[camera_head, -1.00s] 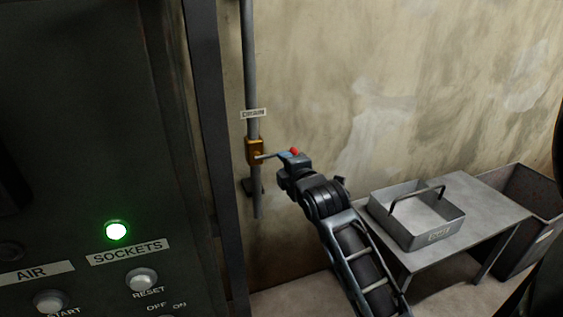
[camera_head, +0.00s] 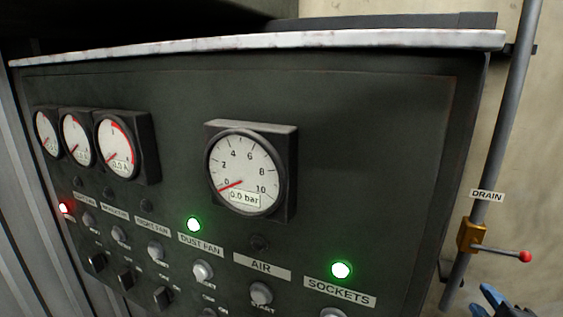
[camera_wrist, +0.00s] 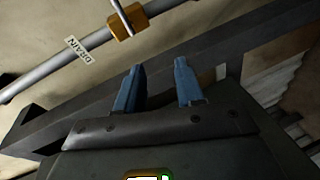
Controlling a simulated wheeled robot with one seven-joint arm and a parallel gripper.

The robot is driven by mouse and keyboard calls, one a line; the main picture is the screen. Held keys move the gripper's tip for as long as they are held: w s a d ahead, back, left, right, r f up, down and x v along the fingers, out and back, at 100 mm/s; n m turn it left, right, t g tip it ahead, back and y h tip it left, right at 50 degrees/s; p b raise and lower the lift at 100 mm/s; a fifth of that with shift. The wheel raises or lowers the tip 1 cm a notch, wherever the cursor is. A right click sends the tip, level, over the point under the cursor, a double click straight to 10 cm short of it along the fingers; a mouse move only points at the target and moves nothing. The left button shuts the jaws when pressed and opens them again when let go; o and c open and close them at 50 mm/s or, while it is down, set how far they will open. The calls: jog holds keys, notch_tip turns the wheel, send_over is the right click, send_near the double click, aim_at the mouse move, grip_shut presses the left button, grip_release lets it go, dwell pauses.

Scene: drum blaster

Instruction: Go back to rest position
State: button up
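My gripper (camera_head: 493,301) shows only in part at the bottom right edge of the head view, below the drain valve's lever and apart from it. In the wrist view its two blue fingers (camera_wrist: 160,68) are spread with nothing between them. The drain valve (camera_head: 471,236) has a brass body on a vertical grey pipe. Its lever (camera_head: 501,251) points right and ends in a red knob. The valve body also shows in the wrist view (camera_wrist: 129,22), beyond the fingertips. Most of my arm is out of the head view.
A dark control panel (camera_head: 370,140) fills most of the head view. It has several gauges, green lamps over the dust fan and sockets labels, and a red lamp (camera_head: 66,208) at the left. The air gauge (camera_head: 244,170) reads 0.0 bar. A beige wall is behind the pipe.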

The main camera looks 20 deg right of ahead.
jog(key=s+a+f+m+t+y, duration=0.1)
jog(key=s+a+y, duration=0.25)
jog(key=a, duration=0.55)
jog(key=s+a+f+m+t+y, duration=0.1)
jog(key=s+a+m+y, duration=0.1)
jog(key=s+a, duration=0.5)
jog(key=s+a+r+m+y, duration=0.2)
jog(key=s+a, duration=0.2)
jog(key=a, duration=0.2)
jog(key=s+a+r+m+y+p, duration=0.1)
jog(key=s+a+r+m+y, duration=0.1)
jog(key=s+a, duration=0.3)
jog(key=shift+s+a+r+m+t, duration=0.35)
jog(key=shift+a+r, duration=0.2)
jog(key=shift+a, duration=0.65)
jog(key=shift+y, duration=0.25)
